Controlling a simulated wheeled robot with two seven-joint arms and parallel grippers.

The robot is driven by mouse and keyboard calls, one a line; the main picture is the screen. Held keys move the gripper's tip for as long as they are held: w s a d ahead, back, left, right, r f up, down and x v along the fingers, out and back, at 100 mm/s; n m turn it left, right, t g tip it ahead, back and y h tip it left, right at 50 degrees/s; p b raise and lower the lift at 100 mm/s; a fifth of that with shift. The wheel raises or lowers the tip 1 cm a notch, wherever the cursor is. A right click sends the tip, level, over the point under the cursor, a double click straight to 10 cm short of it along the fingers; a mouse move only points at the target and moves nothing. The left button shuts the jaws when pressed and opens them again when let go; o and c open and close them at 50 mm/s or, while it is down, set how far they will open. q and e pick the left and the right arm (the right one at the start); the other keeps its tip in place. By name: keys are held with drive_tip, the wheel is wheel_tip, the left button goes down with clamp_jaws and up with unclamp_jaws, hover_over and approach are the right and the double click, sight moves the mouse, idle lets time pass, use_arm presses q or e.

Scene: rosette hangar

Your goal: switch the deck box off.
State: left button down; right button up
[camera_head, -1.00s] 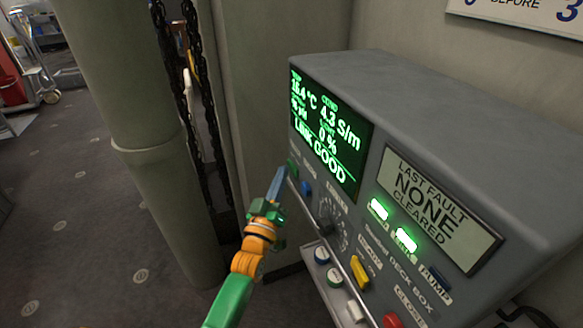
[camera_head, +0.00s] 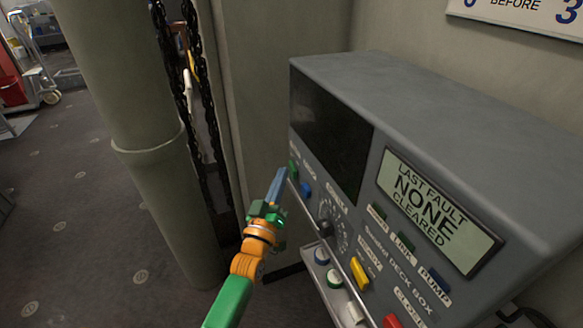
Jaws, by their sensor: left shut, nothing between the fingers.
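The deck box (camera_head: 450,120) is a grey console on the right, its sloped front facing left. Its large screen (camera_head: 328,135) is dark. The smaller display (camera_head: 437,208) reads "LAST FAULT NONE CLEARED". The small lamps (camera_head: 405,243) beneath that display are unlit. My left gripper (camera_head: 281,174) is shut and empty, its blue fingertips at the left edge of the front, by the green button (camera_head: 293,168) and blue button (camera_head: 305,189). I cannot tell whether the fingertips touch the green button. My right gripper is not in view.
A black knob (camera_head: 325,228), a yellow switch (camera_head: 359,272) and a red button (camera_head: 392,321) sit lower on the front. A thick grey pipe (camera_head: 135,120) and hanging chains (camera_head: 188,70) stand left of the box. Open floor (camera_head: 80,210) lies further left.

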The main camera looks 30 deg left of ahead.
use_arm(q)
drive_tip(key=shift+s+a, duration=0.1)
drive_tip(key=shift+s, duration=0.15)
drive_tip(key=shift+s+a+p, duration=0.3)
drive_tip(key=shift+s+a, duration=0.15)
drive_tip(key=shift+s, duration=0.25)
drive_tip(key=shift+s+a+p, duration=0.3)
drive_tip(key=shift+s+a, duration=0.15)
drive_tip(key=shift+s, duration=0.3)
drive_tip(key=shift+s+a+p, duration=0.3)
drive_tip(key=shift+s+a, duration=0.15)
drive_tip(key=shift+s, duration=0.25)
